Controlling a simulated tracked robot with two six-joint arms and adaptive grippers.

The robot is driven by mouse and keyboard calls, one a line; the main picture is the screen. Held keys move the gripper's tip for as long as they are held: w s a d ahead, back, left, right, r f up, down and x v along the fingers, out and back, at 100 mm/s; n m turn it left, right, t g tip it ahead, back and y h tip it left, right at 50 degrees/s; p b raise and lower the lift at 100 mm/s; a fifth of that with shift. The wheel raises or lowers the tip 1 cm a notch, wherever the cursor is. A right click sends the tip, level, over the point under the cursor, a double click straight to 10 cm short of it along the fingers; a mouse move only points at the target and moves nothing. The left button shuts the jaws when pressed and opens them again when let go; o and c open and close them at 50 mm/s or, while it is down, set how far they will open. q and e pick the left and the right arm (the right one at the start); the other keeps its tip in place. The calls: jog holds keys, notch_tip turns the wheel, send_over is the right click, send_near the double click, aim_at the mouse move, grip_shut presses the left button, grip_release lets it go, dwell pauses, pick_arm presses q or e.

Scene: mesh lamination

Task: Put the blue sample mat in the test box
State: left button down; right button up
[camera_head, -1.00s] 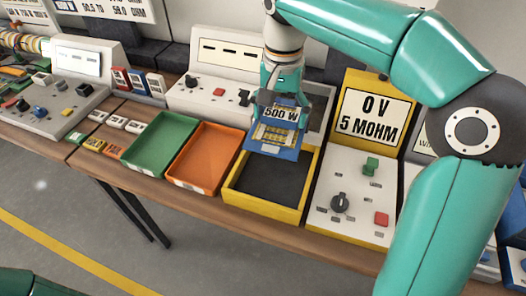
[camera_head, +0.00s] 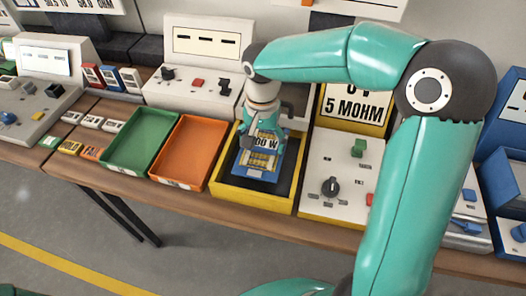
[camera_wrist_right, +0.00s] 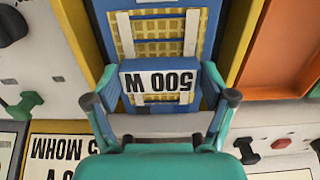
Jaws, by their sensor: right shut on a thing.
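The blue sample mat (camera_head: 268,174) carries a yellow mesh and a white "500 W" label. My right gripper (camera_head: 263,138) is shut on it by the label block. In the right wrist view the fingers of my right gripper (camera_wrist_right: 161,98) flank the label block, and the mat (camera_wrist_right: 208,30) extends beyond it. The test box (camera_head: 255,204) is a yellow-rimmed tray with a dark floor. The mat is within the box's outline; I cannot tell whether it touches the floor. My left gripper is not in view.
An orange tray (camera_head: 209,178) and a green tray (camera_head: 114,162) stand empty to the left of the box. A white control panel (camera_head: 318,200) with a dark knob and a "5 MOHM" sign (camera_head: 352,107) adjoins it on the right. The table's front edge runs close below.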

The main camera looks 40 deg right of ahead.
aim_at(262, 153)
jog(key=shift+f, duration=2.15)
jog(key=o, duration=1.1)
jog(key=shift+f, duration=0.1)
notch_tip(262, 153, up, 11)
jog(key=shift+r, duration=0.65)
jog(key=shift+s+f, duration=0.1)
